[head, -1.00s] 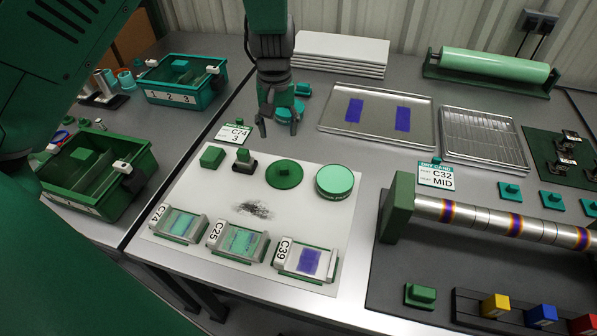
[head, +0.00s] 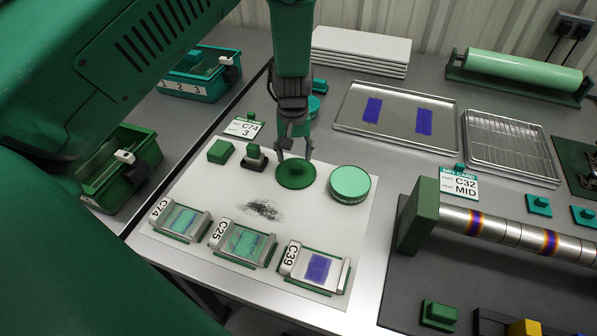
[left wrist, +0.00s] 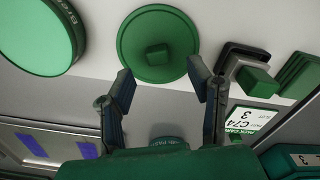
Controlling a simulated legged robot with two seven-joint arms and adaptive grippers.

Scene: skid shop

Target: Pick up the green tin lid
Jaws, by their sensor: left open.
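The green tin lid (head: 296,174) is a dark green disc with a small square knob, lying flat on the white mat (head: 215,195). It also shows in the left wrist view (left wrist: 157,36), just beyond my fingertips. My left gripper (head: 294,155) is open and empty above the lid's far edge, its fingers pointing down. In the left wrist view the open fingers (left wrist: 159,73) stand apart on either side of the lid's near rim, with the knob between and beyond them. The gap between fingertips and lid is hard to judge. My right gripper is not in view.
A round green tin (head: 350,184) stands right of the lid. A stamp on a dark base (head: 254,158) and a green block (head: 220,151) sit to its left. Several framed screens (head: 243,243) line the mat's front. A card sign (head: 245,127) stands behind.

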